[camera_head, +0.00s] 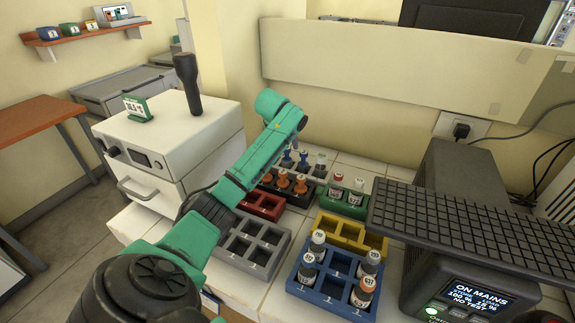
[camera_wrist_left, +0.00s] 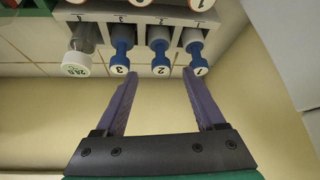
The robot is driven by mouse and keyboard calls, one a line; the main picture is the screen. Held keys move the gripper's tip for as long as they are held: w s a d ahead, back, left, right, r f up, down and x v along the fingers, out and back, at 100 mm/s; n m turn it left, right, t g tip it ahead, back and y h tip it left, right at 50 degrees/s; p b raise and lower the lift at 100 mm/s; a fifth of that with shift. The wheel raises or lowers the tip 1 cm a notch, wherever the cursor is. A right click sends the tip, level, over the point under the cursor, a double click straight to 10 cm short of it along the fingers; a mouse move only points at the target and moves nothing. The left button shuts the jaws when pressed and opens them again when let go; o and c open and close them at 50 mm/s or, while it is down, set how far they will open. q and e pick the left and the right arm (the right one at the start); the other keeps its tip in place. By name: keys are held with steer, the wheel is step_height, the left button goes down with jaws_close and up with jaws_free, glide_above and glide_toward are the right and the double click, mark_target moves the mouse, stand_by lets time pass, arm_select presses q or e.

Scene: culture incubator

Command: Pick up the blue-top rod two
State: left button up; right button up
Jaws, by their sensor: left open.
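In the left wrist view the blue-top rod two (camera_wrist_left: 160,47), marked 2 on its white end, stands in a grey rack (camera_wrist_left: 142,13) between blue-top rod three (camera_wrist_left: 122,40) and blue-top rod one (camera_wrist_left: 194,45). My left gripper (camera_wrist_left: 160,72) is open and empty. Its two fingertips reach to either side of rod two's end, near rods three and one, and I cannot tell whether they touch anything. In the head view small blue rods (camera_head: 303,160) show beyond my green left arm, which hides its gripper there. My right gripper is in neither view.
A clear vial with a white cap (camera_wrist_left: 77,63) stands beside rod three. Orange-topped rods (camera_head: 283,181) sit nearer in the head view. A red rack (camera_head: 262,213), a grey rack (camera_head: 281,238), a yellow rack (camera_head: 374,243) and a blue rack (camera_head: 308,293) fill the bench. A wall rises behind.

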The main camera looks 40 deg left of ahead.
mark_target(288, 154)
arm_select(q)
steer(key=x, duration=1)
steer(key=shift+s, duration=0.1)
steer(key=shift+r, duration=0.1)
jaws_close()
